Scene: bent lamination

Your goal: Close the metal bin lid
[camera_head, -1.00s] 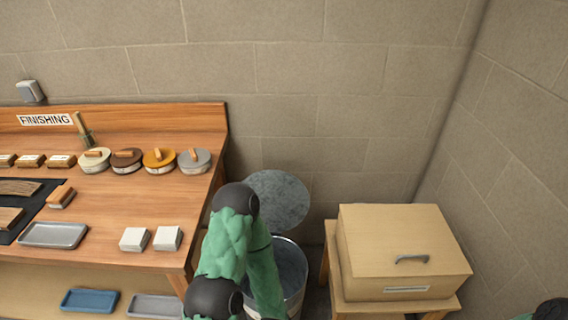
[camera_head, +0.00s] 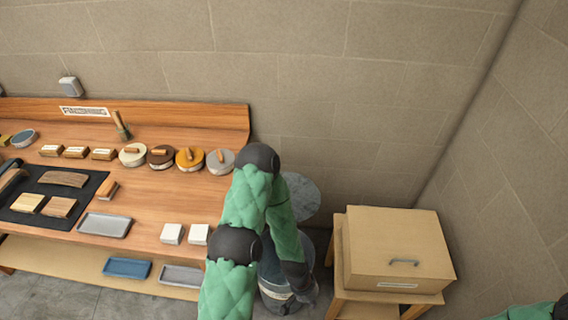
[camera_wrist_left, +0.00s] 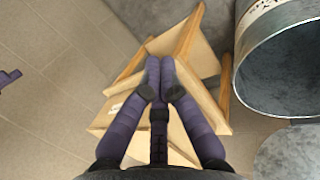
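The metal bin (camera_head: 270,291) stands on the floor between the bench and the wooden stand, partly hidden behind my left arm. Its round grey lid (camera_head: 303,198) is open, tilted up at the back of the bin. In the left wrist view, the open bin (camera_wrist_left: 290,72) is at the right and part of the lid (camera_wrist_left: 290,153) at the lower right. My left gripper (camera_wrist_left: 160,68) has its fingertips together with nothing between them, to the side of the bin and apart from it. In the head view the left hand (camera_head: 305,290) is in front of the bin's right side.
A wooden box with a handle (camera_head: 398,250) sits on a low stand (camera_head: 340,290) close to the bin's right. The workbench (camera_head: 150,205), with tools and trays, is at the left. Walls stand behind and to the right. Some floor (camera_head: 60,290) shows at lower left.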

